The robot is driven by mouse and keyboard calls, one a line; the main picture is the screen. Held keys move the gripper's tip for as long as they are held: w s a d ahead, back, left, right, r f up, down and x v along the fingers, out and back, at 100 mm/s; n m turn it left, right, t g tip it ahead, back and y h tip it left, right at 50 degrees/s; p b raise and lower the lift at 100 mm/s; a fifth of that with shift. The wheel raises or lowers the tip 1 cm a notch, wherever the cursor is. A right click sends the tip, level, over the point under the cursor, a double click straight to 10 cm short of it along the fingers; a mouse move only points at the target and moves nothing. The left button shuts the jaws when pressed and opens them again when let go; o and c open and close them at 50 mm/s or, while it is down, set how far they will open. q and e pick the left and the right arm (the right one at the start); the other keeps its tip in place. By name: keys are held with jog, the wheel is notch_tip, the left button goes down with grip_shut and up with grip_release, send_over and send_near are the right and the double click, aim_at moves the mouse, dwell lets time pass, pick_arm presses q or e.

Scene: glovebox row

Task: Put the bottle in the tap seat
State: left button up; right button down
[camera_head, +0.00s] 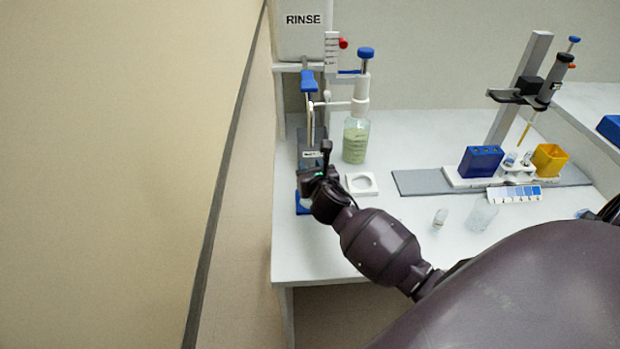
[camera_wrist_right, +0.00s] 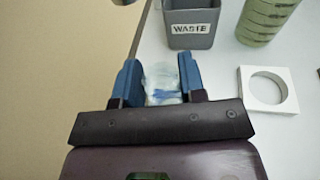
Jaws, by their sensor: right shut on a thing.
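My right gripper (camera_head: 304,203) is low over the bench's left end, in front of the grey bin. In the wrist view, the blue fingers of my right gripper (camera_wrist_right: 161,82) are shut on a clear bottle (camera_wrist_right: 162,78) with blue marks. The head view mostly hides this bottle behind the gripper. A tap with a blue handle (camera_head: 308,82) hangs under the RINSE tank (camera_head: 303,30), beyond my gripper. I cannot make out a seat under the tap. A white square holder with a round hole (camera_head: 361,184) lies to the right and is empty. My left gripper is out of view.
The grey WASTE bin (camera_wrist_right: 190,25) stands just ahead of my fingers. A green-filled dispenser bottle (camera_head: 356,141) stands to its right. A wall (camera_head: 233,200) runs close on the left. A small vial (camera_head: 440,218) and a clear beaker (camera_head: 481,215) stand farther right.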

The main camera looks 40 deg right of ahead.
jog(key=shift+f+b, duration=0.6)
jog(key=shift+f, duration=1)
jog(key=shift+w+f, duration=0.1)
jog(key=shift+f, duration=0.15)
jog(key=shift+r, duration=0.15)
jog(key=c, duration=0.7)
grip_release()
jog(key=shift+f, duration=0.2)
